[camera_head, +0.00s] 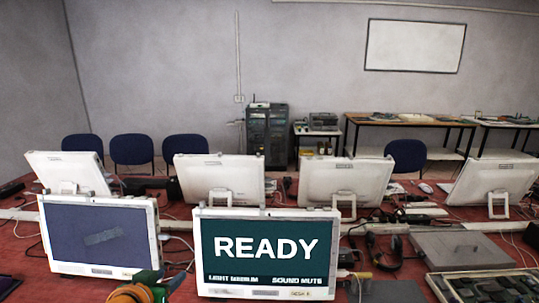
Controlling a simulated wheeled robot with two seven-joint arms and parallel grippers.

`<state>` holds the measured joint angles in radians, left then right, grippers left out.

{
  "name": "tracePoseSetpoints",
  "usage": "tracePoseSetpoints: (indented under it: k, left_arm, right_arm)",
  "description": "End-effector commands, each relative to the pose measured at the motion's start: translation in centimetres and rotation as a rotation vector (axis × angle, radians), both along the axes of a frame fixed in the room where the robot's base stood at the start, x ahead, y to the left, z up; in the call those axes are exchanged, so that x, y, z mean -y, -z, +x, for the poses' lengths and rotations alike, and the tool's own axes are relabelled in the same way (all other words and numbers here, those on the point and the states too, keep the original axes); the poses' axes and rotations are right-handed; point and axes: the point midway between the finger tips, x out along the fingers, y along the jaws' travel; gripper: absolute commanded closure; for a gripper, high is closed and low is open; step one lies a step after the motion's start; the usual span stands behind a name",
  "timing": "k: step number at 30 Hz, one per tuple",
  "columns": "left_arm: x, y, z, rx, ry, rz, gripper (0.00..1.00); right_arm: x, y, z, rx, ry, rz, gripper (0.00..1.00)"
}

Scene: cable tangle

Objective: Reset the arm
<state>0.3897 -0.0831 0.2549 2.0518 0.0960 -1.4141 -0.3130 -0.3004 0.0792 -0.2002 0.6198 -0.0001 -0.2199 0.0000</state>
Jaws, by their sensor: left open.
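My left gripper (146,285) shows only in part at the bottom edge, left of centre, as an orange and teal shape. It is open, and nothing shows between its fingers. It appears in front of the lower right corner of a white-framed monitor with a dark screen (100,232); I cannot tell whether they touch. The rest of the left arm is cut off by the bottom edge. My right gripper is not in view.
A white-framed monitor reading "READY" (265,252) stands at centre on a red tabletop (22,258). More white monitors (219,178) stand behind, with cables between the rows. A grey flat case (462,250) lies at right. Blue chairs (132,150) and a whiteboard (415,46) are farther back.

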Motion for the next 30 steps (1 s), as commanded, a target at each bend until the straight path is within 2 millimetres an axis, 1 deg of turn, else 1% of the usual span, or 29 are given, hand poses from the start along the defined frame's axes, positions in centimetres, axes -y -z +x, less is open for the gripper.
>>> tracePoseSetpoints:
  k: [1,5,9,11,12,14,15,17,18,20,21,26,30]
  left_arm:
    - [0.1,1.1,-0.7,-0.028,0.000,0.008,0.50]
    - [0.5,4.3,-3.1,-0.113,0.004,0.029,0.50]
    - [1.2,8.3,-6.8,-0.228,0.015,0.053,0.50]
    - [1.6,9.9,-8.6,-0.280,0.022,0.061,0.50]
    - [1.8,10.9,-9.9,-0.314,0.027,0.065,0.50]
    - [2.3,12.3,-11.8,-0.364,0.036,0.072,0.50]
    - [2.5,13.2,-13.2,-0.401,0.042,0.075,0.50]
    - [3.0,14.4,-15.4,-0.454,0.051,0.080,0.50]
    - [3.3,15.2,-16.9,-0.490,0.059,0.082,0.50]
    - [3.8,16.2,-19.2,-0.545,0.070,0.082,0.50]
    - [4.1,16.8,-20.7,-0.581,0.078,0.081,0.50]
    - [5.5,18.4,-27.1,-0.726,0.110,0.072,0.50]
    - [5.6,22.8,-26.3,-0.751,0.110,0.072,0.50]
  right_arm:
    - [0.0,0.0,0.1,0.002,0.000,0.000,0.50]
    - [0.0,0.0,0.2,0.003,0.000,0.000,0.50]
    - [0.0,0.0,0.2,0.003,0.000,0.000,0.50]
    - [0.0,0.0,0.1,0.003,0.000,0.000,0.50]
    - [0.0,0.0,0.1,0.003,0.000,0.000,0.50]
    - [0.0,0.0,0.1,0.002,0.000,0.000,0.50]
    - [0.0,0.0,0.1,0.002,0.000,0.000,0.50]
    - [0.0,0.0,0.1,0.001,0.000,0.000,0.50]
    - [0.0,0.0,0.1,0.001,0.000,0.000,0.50]
    - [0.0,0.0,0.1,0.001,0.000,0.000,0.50]
    - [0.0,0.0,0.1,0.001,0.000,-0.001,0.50]
    - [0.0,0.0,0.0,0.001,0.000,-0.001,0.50]
    - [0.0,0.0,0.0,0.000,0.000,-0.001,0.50]
